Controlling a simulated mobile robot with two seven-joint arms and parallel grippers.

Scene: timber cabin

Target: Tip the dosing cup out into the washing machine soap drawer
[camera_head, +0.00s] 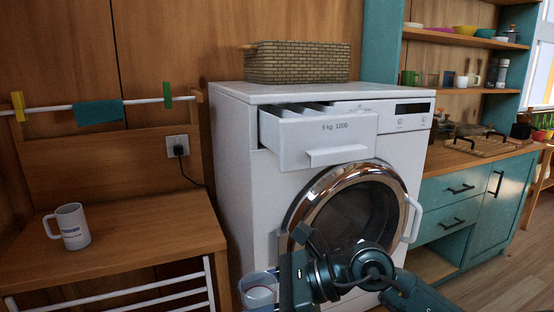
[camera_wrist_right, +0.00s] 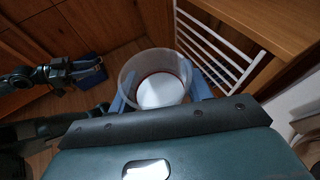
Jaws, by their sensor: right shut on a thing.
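The washing machine (camera_head: 240,190) stands in the middle of the head view, with its soap drawer (camera_head: 318,140) pulled out at the top left of its front. My right gripper (camera_head: 259,281) is shut on the clear dosing cup (camera_head: 262,296), low in front of the machine and below the drawer. In the right wrist view the cup (camera_wrist_right: 150,62) sits between the blue fingers of the gripper (camera_wrist_right: 160,92), with white contents and a red line inside. My left gripper (camera_wrist_right: 88,70) shows at the left of that view; its opening is unclear.
A wooden bench (camera_head: 120,235) with a white mug (camera_head: 70,227) is at left, with white rails (camera_wrist_right: 218,50) below. A wicker basket (camera_head: 297,62) sits on the machine. The round door (camera_head: 360,205) is below the drawer. Teal cabinets (camera_head: 470,200) stand at right.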

